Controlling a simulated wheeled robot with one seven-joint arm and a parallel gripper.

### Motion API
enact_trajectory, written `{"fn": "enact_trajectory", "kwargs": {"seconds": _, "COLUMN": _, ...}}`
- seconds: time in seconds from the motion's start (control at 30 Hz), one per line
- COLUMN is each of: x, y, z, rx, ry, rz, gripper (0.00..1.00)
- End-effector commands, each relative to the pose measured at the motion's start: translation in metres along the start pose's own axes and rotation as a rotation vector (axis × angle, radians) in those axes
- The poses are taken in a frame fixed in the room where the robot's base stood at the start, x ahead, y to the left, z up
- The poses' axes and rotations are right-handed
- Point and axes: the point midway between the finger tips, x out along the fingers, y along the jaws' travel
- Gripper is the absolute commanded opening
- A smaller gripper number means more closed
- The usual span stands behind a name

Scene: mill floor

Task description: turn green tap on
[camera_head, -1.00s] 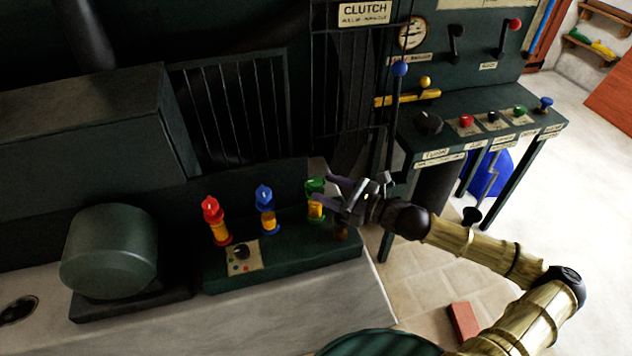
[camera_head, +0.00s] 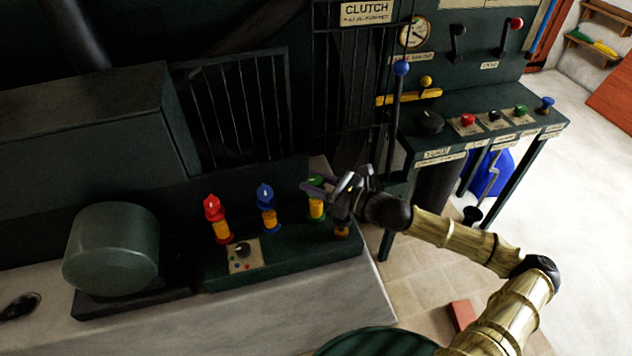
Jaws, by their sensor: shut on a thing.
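The green tap (camera_head: 317,209) stands on a dark green block at the front of the machine, with a yellow body and green collar. My gripper (camera_head: 318,186) is at its top, its fingers reaching in from the right. It is shut on the green handle, which is mostly hidden by the fingers. A blue tap (camera_head: 267,215) and a red tap (camera_head: 216,220) stand to its left on the same block. Another yellow-orange part (camera_head: 342,232) shows partly below my gripper.
The block (camera_head: 300,262) also bears a small dial plate (camera_head: 243,256). A dark drum (camera_head: 112,247) stands left. To the right is a control bench (camera_head: 470,140) with buttons, and a blue-knobbed lever (camera_head: 401,69) rises behind my arm. A brick (camera_head: 461,315) lies on the floor.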

Motion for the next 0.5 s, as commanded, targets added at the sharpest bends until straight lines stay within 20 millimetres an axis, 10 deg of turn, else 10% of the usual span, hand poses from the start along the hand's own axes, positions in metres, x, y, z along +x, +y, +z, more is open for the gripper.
{"fn": "enact_trajectory", "kwargs": {"seconds": 0.5, "x": 0.0001, "y": -0.0009, "z": 0.0010, "rx": -0.002, "ry": 0.004, "rz": 0.116, "gripper": 0.11}}
